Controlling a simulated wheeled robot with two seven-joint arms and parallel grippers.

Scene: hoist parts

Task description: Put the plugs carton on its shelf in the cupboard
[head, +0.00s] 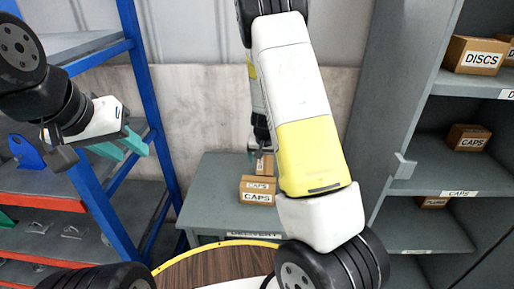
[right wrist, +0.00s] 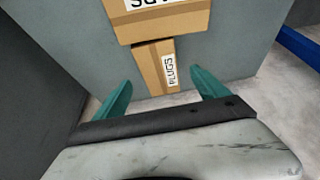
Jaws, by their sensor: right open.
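The plugs carton (right wrist: 155,68), a small brown box with a white PLUGS label, lies in the right wrist view just beyond my right gripper (right wrist: 160,85). That gripper is open, with one teal finger on each side of the carton's line; contact cannot be told. In the head view a carton (head: 266,163) behind the caps carton (head: 258,190) is partly hidden by my right arm, and its label is not readable. The cupboard (head: 430,160) stands at the right with grey shelves. My left gripper (head: 122,149) is open and empty, high at the left.
The caps carton adjoins the plugs carton on the grey table (head: 215,200). A blue-framed rack (head: 140,80) stands left. A round wooden top (head: 215,268) is in front.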

